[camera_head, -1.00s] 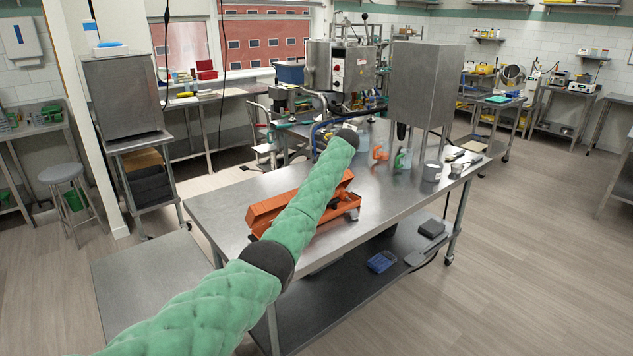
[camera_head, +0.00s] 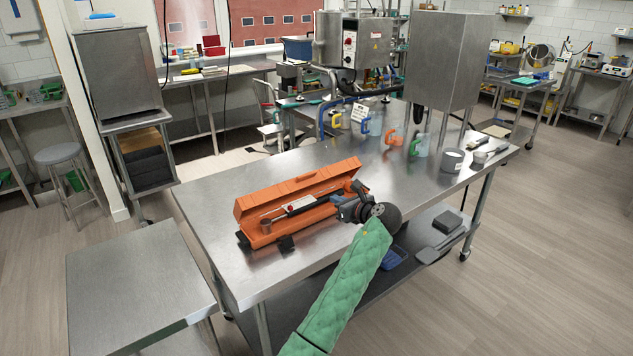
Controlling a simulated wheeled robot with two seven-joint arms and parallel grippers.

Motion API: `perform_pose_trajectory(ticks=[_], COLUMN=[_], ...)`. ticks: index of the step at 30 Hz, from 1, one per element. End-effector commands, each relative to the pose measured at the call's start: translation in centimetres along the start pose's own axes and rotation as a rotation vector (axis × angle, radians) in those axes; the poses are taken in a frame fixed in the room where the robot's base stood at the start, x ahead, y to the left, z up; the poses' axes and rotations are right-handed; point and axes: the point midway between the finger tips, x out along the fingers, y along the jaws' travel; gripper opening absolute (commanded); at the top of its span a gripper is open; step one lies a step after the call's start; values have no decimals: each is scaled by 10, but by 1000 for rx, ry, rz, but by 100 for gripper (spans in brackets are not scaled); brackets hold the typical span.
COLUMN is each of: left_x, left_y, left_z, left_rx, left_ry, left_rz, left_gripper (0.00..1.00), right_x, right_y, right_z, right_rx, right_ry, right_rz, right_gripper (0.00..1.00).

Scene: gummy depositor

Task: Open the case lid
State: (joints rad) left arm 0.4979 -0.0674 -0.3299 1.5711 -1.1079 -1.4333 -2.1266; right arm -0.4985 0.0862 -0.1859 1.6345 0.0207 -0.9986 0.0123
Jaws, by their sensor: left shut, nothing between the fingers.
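The orange case (camera_head: 268,236) lies on the steel table, long and narrow, running from lower left to upper right. Its lid (camera_head: 290,190) stands raised along the far side, so the case is open. A long metal tool with a dark and white middle part (camera_head: 300,204) lies inside. My left gripper (camera_head: 343,206) is at the right end of the case, on its near side. It is shut with nothing in it, and I cannot tell whether it touches the case. My right gripper is not in view.
The steel table (camera_head: 215,205) is clear left of the case. Several jugs with coloured handles, such as the orange-handled one (camera_head: 391,140), and a grey cup (camera_head: 452,160) stand farther back right. A steel box-shaped machine (camera_head: 445,65) stands behind them.

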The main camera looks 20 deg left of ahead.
Motion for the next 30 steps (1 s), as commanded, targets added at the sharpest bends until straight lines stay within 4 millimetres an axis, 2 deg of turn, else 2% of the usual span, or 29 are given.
perform_pose_trajectory(ticks=[4, 8, 27, 30], left_x=[-10, -5, 93, 99], left_y=[12, 14, 14, 14], left_z=[-3, -1, 6, 13], left_rx=[-6, -6, -6, -6], left_ry=[-24, -28, -28, -27], left_rz=[5, 7, 8, 7], left_gripper=[0, 0, 0, 0], right_x=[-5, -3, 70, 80], right_y=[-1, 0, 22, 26], right_z=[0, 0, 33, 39], right_rx=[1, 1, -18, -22], right_ry=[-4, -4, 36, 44], right_rz=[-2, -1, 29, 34], right_gripper=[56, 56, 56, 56])
